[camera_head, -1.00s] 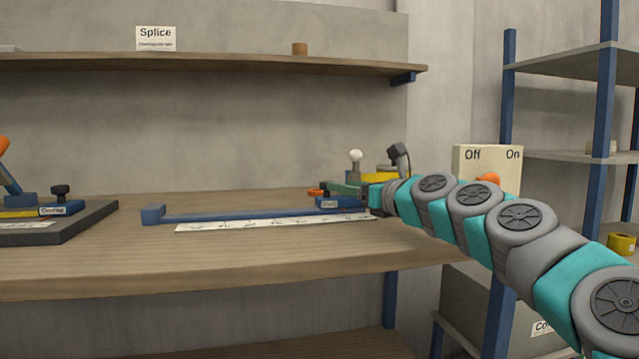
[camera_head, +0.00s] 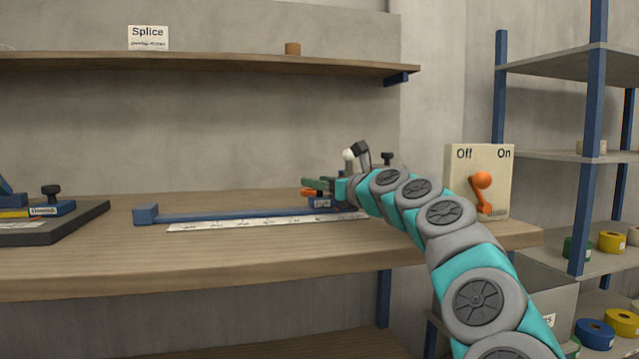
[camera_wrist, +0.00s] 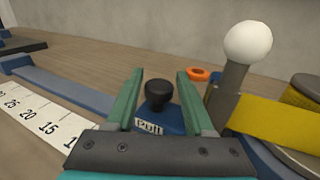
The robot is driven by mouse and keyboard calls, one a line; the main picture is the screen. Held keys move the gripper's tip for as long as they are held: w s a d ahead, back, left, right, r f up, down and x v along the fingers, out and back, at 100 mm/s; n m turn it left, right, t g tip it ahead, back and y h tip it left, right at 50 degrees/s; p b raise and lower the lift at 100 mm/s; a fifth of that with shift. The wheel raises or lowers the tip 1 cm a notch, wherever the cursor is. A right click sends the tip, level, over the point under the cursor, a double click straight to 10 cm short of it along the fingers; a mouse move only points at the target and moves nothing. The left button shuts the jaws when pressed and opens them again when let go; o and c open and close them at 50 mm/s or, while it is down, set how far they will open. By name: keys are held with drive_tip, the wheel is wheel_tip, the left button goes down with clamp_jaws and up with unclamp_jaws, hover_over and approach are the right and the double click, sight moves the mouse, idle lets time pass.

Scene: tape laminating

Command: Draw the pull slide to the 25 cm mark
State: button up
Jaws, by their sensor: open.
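The blue pull slide (camera_wrist: 150,128), labelled "Pull", has a black knob (camera_wrist: 158,95) on top. It sits at the right end of the blue rail (camera_head: 230,215), and shows small in the head view (camera_head: 322,203). The white scale (camera_wrist: 45,122) lies along the rail's near side, its numbers rising to the left; 15, 20 and 25 are readable. My gripper (camera_wrist: 160,78) is open, its green fingers on either side of the knob with gaps showing. In the head view, my gripper (camera_head: 314,185) is over the slide and my wrist hides the parts behind.
A white-knobbed lever (camera_wrist: 247,45) and yellow tape (camera_wrist: 275,125) stand close right of my gripper. A switch box (camera_head: 480,165) with an orange lever is farther right. A black-based device (camera_head: 55,225) stands at the left. The bench (camera_head: 180,255) before the scale is clear.

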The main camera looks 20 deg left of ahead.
drive_tip(key=shift+c, duration=0.4)
clamp_jaws()
idle(1.1)
